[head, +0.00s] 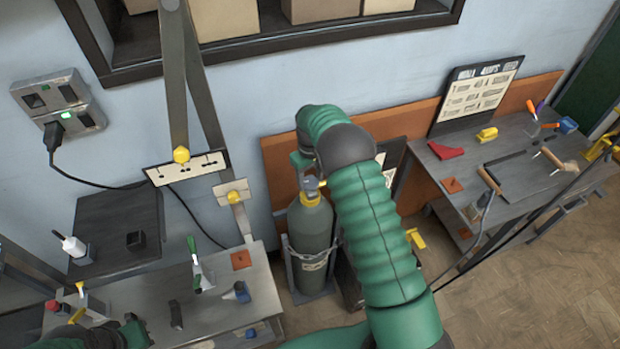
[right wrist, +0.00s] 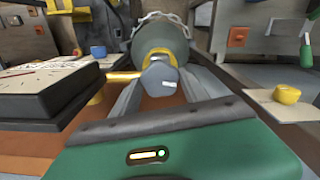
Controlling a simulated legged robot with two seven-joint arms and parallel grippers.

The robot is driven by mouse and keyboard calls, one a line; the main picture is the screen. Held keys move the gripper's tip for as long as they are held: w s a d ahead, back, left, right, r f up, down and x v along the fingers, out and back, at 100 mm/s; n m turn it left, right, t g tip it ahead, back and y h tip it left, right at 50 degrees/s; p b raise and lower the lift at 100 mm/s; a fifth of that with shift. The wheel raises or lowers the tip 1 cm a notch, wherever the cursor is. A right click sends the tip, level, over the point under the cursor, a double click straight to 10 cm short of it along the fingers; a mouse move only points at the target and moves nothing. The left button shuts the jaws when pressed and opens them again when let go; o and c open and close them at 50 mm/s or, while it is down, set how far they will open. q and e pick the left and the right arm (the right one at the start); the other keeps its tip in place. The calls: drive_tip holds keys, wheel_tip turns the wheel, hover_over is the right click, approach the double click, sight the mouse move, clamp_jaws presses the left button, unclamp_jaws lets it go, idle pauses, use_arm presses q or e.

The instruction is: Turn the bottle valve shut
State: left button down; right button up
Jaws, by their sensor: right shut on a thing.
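The grey-green gas bottle (head: 310,238) stands upright by the wall with a chain around it. Its valve (head: 310,186), with a grey knob and a yellow collar, is on top. The grey knob (right wrist: 160,80) and the bottle's shoulder (right wrist: 160,38) also show in the right wrist view. My right gripper (head: 303,165) reaches down to the valve from above and is shut on it; my arm and hand hide part of the grip. My left gripper (head: 112,335) is low at the left over the near bench, away from the bottle; its jaws are unclear.
A near bench (head: 215,300) with several small tools is left of the bottle. A right-hand bench (head: 465,165) carries tools and a board (head: 475,95). A wall socket (head: 60,100) with a plugged cable is at the upper left. Open floor (head: 530,290) lies at the lower right.

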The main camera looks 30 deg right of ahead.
sight(310, 180)
drive_tip(key=m, duration=0.4)
drive_tip(key=shift+w+d+r+m, duration=0.1)
drive_tip(key=shift+w+r+m, duration=0.1)
drive_tip(key=shift+m, duration=0.1)
drive_tip(key=m, duration=0.3)
drive_tip(key=shift+m, duration=0.3)
drive_tip(key=m, duration=0.3)
drive_tip(key=shift+m+p, duration=0.3)
drive_tip(key=shift+m, duration=2)
drive_tip(key=o, duration=1.1)
drive_tip(key=shift+o, duration=1.3)
drive_tip(key=shift+f, duration=0.15)
drive_tip(key=shift+s, duration=0.1)
wheel_tip(310, 180, up, 17)
drive_tip(key=b, duration=0.1)
